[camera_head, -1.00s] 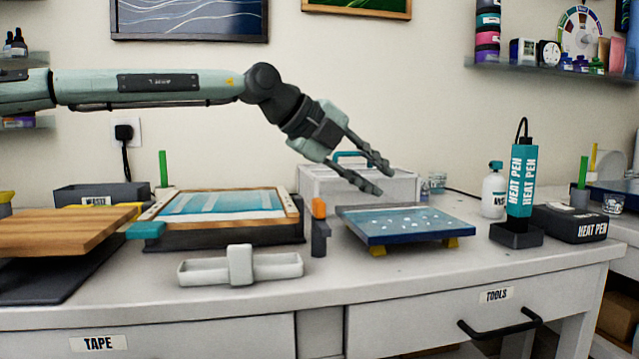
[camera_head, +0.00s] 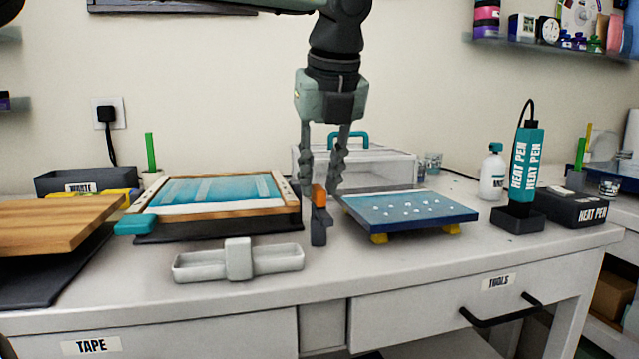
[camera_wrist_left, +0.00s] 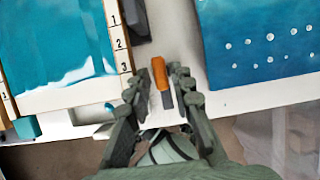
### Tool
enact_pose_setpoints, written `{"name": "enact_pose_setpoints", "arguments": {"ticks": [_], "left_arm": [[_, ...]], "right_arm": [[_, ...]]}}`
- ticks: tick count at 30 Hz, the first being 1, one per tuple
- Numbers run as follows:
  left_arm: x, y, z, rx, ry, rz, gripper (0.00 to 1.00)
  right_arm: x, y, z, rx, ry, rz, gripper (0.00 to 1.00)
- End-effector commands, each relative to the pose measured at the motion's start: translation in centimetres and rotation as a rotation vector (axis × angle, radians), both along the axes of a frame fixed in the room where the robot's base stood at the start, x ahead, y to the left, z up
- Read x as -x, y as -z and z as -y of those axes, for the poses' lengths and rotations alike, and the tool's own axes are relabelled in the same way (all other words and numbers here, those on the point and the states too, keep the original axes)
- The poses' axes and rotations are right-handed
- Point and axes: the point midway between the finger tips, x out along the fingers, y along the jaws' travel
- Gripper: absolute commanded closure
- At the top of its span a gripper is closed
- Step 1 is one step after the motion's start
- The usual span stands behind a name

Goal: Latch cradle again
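The cradle (camera_head: 222,229) is a dark base under a wood-framed panel with a teal and white surface, left of centre. At its right front corner stands a grey latch post with an orange-tipped lever (camera_head: 319,200), roughly upright. My left gripper (camera_head: 322,190) points down with its fingers apart at the lever. In the left wrist view the orange lever (camera_wrist_left: 158,74) shows between the two fingers of the gripper (camera_wrist_left: 161,80), with gaps visible beside it. I cannot tell whether a finger touches it. My right gripper is not in view.
A blue dotted panel (camera_head: 410,212) on yellow feet stands close to the right of the latch. A white two-trough tray (camera_head: 238,262) lies in front of the cradle. A clear box (camera_head: 385,168) stands behind. The heat pen (camera_head: 524,165) stands at the right.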

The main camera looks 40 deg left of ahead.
Motion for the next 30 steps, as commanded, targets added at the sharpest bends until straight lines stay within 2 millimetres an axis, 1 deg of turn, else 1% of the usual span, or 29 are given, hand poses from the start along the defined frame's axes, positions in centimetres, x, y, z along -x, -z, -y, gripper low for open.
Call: {"name": "enact_pose_setpoints", "arguments": {"ticks": [1, 4, 12, 15, 18, 26, 29, 30], "left_arm": [[-0.11, 0.48, -0.11, 0.002, 0.001, -0.001, 0.78], [-0.24, 0.96, -0.25, 0.001, 0.001, 0.000, 0.78], [-0.29, 1.09, -0.32, 0.001, 0.000, 0.001, 0.78], [-0.28, 1.08, -0.32, 0.001, 0.001, 0.001, 0.90], [-0.28, 1.07, -0.31, 0.001, 0.001, 0.001, 1.00], [-0.27, 1.06, -0.32, 0.001, 0.006, 0.001, 1.00], [-0.25, 1.09, -0.34, 0.001, 0.024, 0.002, 1.00], [-0.24, 1.12, -0.35, 0.001, 0.035, 0.001, 1.00]], "right_arm": [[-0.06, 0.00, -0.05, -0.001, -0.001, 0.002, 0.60], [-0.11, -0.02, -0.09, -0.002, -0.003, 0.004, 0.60], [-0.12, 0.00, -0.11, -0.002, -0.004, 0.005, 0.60], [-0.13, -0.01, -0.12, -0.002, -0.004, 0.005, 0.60], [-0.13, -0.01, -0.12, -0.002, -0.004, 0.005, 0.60], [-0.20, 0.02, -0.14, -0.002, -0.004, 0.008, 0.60], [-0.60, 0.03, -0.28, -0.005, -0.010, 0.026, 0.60], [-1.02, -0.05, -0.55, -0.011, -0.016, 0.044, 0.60]]}}
